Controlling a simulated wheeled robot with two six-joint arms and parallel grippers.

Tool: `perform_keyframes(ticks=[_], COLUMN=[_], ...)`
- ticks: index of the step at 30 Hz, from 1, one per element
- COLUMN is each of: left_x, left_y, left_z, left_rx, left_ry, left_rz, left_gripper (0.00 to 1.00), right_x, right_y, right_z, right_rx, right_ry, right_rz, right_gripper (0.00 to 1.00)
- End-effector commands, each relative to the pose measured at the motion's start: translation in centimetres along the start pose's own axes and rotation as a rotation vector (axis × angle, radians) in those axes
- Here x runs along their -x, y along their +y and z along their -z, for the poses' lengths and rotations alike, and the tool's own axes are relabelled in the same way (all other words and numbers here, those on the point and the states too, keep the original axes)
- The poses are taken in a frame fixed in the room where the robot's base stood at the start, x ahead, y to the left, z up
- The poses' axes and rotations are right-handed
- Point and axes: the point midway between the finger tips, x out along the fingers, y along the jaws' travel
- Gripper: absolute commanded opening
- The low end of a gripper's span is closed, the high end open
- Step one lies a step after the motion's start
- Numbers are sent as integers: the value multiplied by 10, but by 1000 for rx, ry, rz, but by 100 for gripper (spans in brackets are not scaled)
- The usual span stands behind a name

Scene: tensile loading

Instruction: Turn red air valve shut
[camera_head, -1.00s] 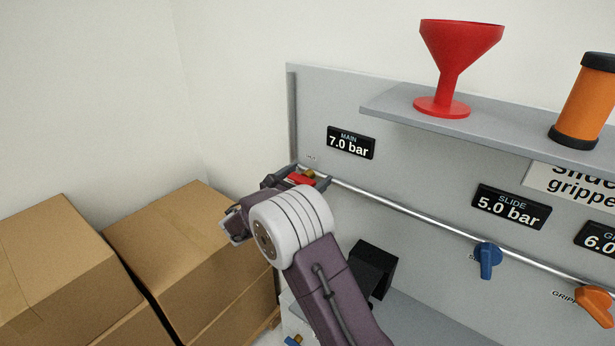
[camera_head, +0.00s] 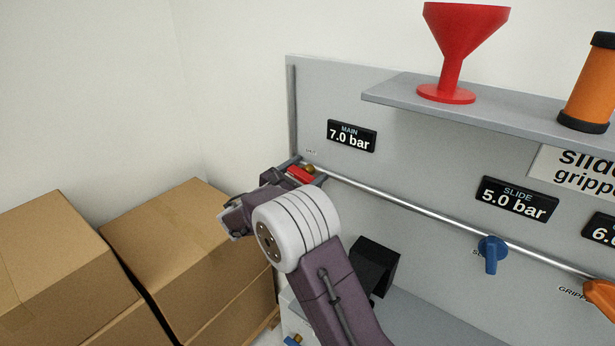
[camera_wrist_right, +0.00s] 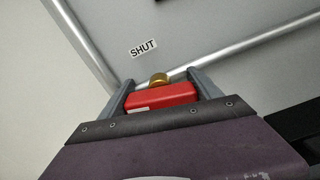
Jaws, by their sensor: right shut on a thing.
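The red air valve handle (camera_head: 300,174) is at the left end of the pipe, below the MAIN gauge, with a brass hub (camera_head: 309,168) behind it. My right gripper (camera_head: 309,170) is shut on the red handle. In the right wrist view the red handle (camera_wrist_right: 161,96) lies between the two fingers of my right gripper (camera_wrist_right: 158,86), with the brass hub (camera_wrist_right: 158,79) just beyond it. A "SHUT" label (camera_wrist_right: 143,47) is on the panel above. The MAIN gauge (camera_head: 351,136) reads 7.0 bar. My left gripper is not in view.
The metal pipe (camera_head: 400,202) runs right to a blue valve (camera_head: 491,253) and an orange valve (camera_head: 600,296). A shelf (camera_head: 400,92) above holds a red funnel (camera_head: 462,45) and an orange cylinder (camera_head: 588,90). Cardboard boxes (camera_head: 165,235) stand at the left.

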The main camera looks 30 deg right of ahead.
Motion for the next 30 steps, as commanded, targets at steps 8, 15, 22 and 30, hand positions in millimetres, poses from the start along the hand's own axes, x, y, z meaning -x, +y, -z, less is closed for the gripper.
perform_keyframes(ticks=[8, 15, 22, 30], left_x=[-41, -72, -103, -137], left_y=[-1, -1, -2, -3], left_z=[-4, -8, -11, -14], left_rx=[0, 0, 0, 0], left_ry=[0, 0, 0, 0], left_rz=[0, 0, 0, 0], left_gripper=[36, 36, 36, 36], right_x=[0, 0, 0, 0], right_y=[-2, -2, -3, -3], right_z=[7, 8, 8, 8], right_rx=[-263, -492, -710, -960], right_ry=[-1, -1, 0, 0], right_rz=[0, -1, 0, 1], right_gripper=[32, 32, 32, 32])
